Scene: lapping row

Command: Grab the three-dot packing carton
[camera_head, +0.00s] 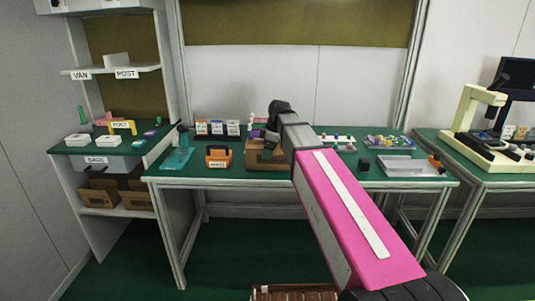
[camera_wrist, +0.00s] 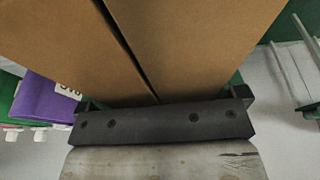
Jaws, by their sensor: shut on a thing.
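A brown cardboard carton (camera_head: 262,159) stands on the green bench top in the head view, partly behind my arm. In the wrist view the brown cardboard (camera_wrist: 205,45) fills the upper middle, with a dark gap running down it. No dots show on it in either view. My gripper (camera_head: 271,138) reaches down over the carton in the head view. Its dark body also lies right against the cardboard in the wrist view (camera_wrist: 165,124). It is shut on the carton; the fingertips are mostly hidden.
An orange labelled bin (camera_head: 218,158) and a teal item (camera_head: 177,157) stand left of the carton. Labelled boxes (camera_head: 217,129) stand behind. A purple item (camera_wrist: 48,98) lies close by in the wrist view. A grey tray (camera_head: 397,168) lies right. More brown cartons (camera_head: 100,196) sit on the left lower shelf.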

